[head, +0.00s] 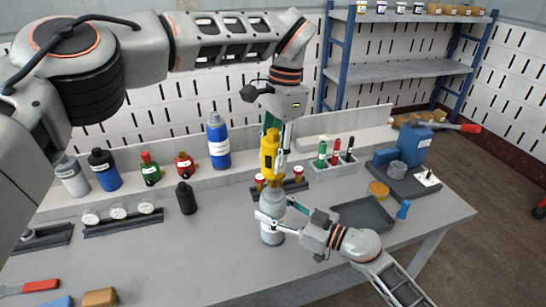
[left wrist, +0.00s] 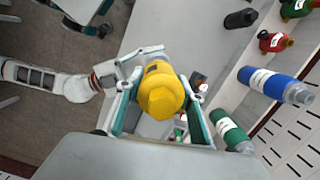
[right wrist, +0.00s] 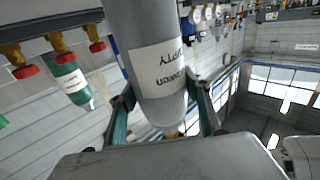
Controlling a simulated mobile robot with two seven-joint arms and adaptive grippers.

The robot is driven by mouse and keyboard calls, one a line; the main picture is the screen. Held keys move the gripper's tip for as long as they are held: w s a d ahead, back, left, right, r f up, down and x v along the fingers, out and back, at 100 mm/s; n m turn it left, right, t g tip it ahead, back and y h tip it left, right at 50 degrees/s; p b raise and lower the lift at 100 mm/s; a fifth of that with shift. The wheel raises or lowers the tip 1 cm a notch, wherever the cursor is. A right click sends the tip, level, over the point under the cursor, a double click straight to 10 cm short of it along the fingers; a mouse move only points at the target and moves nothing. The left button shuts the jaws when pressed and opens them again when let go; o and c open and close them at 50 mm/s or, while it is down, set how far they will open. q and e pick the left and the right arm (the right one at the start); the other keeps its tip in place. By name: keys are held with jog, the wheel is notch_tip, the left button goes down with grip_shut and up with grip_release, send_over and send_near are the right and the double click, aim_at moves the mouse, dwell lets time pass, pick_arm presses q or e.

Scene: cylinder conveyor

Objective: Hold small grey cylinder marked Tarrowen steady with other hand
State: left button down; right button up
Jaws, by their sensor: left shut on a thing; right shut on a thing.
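The small grey cylinder (head: 272,204) stands upright near the front of the bench in the head view. My right gripper (head: 270,222) is shut around its body from the right. In the right wrist view the grey cylinder (right wrist: 150,50) is between the fingers (right wrist: 163,105), its white label upside down and partly legible. A yellow fitting (head: 270,152) is above the cylinder and appears to meet its top. My left gripper (head: 276,135) comes down from above and is shut on the yellow fitting, whose faceted end (left wrist: 162,95) fills the jaws in the left wrist view.
A blue bottle (head: 218,142), red and green bottles and a black bottle (head: 186,198) stand to the left. A rack with coloured tubes (head: 334,165), a dark tray (head: 362,215) and a blue device (head: 410,148) are to the right.

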aim_at(274, 130)
pick_arm(q)
jog(key=shift+r, duration=0.35)
jog(key=shift+r, duration=0.15)
jog(key=shift+r, duration=1.5)
